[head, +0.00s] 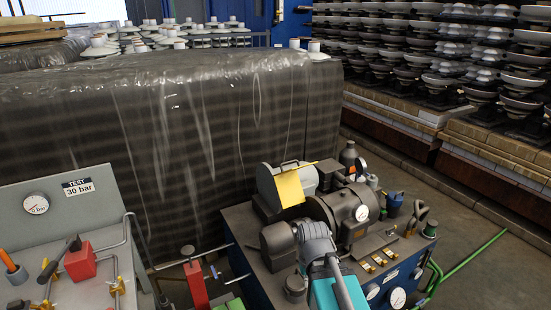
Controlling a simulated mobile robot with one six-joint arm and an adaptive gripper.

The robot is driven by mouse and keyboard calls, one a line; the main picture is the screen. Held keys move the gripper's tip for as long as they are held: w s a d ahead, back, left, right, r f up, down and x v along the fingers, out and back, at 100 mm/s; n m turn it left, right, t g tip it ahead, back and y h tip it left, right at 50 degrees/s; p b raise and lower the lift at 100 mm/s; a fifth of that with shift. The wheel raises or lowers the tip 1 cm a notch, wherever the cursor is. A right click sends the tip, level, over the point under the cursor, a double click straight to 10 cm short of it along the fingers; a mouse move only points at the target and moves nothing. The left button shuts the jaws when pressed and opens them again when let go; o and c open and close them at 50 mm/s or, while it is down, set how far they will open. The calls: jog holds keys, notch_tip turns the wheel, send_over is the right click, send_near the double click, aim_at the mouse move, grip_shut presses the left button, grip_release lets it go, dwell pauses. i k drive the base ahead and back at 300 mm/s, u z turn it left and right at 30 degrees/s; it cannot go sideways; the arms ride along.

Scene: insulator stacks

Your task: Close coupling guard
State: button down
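What lies below the guard is partly hidden. My arm, grey and teal, reaches up from the bottom edge, in front of the unit and below the guard. Its end is near the grey ribbed part (315,240). The fingers cannot be made out, and I see no contact with the guard.
The blue-sided unit (240,225) carries gauges, small valves and a dark bottle (348,155). A grey test bench (80,270) with a gauge and red block stands left. A wrapped stack (150,130) is close behind. A green bar (470,262) crosses the right floor.

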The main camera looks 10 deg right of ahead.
aim_at(288, 187)
jog(key=i, duration=0.85)
jog(key=z, duration=0.05)
